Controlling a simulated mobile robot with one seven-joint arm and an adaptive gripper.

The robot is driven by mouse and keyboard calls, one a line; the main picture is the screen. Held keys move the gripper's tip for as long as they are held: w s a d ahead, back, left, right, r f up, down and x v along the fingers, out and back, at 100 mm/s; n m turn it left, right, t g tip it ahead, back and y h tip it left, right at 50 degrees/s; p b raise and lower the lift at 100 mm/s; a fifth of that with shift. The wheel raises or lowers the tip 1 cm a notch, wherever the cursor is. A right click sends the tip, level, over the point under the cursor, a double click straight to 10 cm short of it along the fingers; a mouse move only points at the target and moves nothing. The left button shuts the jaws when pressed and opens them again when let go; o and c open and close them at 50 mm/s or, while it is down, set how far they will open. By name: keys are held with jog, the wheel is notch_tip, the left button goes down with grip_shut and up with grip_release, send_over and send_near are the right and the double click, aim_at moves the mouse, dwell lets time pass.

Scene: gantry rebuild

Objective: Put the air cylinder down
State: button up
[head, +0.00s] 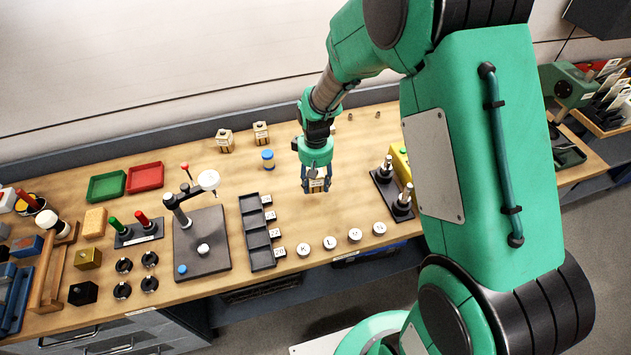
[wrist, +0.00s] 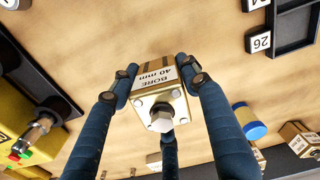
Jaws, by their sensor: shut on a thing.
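The air cylinder (head: 317,184) is a small, light metal block with a dark-striped label. In the wrist view the cylinder (wrist: 157,104) shows a label reading "BORE 40 mm", corner bolts and a short rod with a hex end pointing toward the camera. My gripper (head: 316,178) is shut on it over the middle of the bench; in the wrist view the blue fingers of my gripper (wrist: 160,82) press its left and right sides. A third finger shows below. The cylinder's underside is hidden, and I cannot tell whether it touches the wood.
Two similar blocks (head: 224,141) (head: 261,133) and a blue-yellow jar (head: 268,160) stand behind to the left. A black compartment tray (head: 246,204) lies left, with round lettered discs (head: 330,242) in front. A black fixture (head: 381,184) with metal posts stands right. Bare wood surrounds the gripper.

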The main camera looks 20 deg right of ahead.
jog(key=shift+w+r, duration=0.1)
jog(key=shift+w, duration=0.1)
jog(key=shift+w+r+p, duration=0.3)
jog(key=shift+w+p, duration=0.4)
jog(key=shift+p, duration=0.15)
jog(key=shift+n, duration=0.5)
jog(key=w+p, duration=0.3)
jog(key=w, duration=0.1)
jog(key=w+p, duration=0.3)
jog(key=p, duration=0.1)
jog(key=w+p, duration=0.3)
jog(key=w, duration=0.1)
jog(key=shift+w+r, duration=0.3)
jog(key=shift+w+f+p, duration=0.3)
jog(key=shift+w+p, duration=0.35)
jog(key=shift+w+f+p, duration=0.25)
jog(key=shift+w+p, duration=0.35)
jog(key=shift+p, duration=0.05)
jog(key=shift+w, duration=0.1)
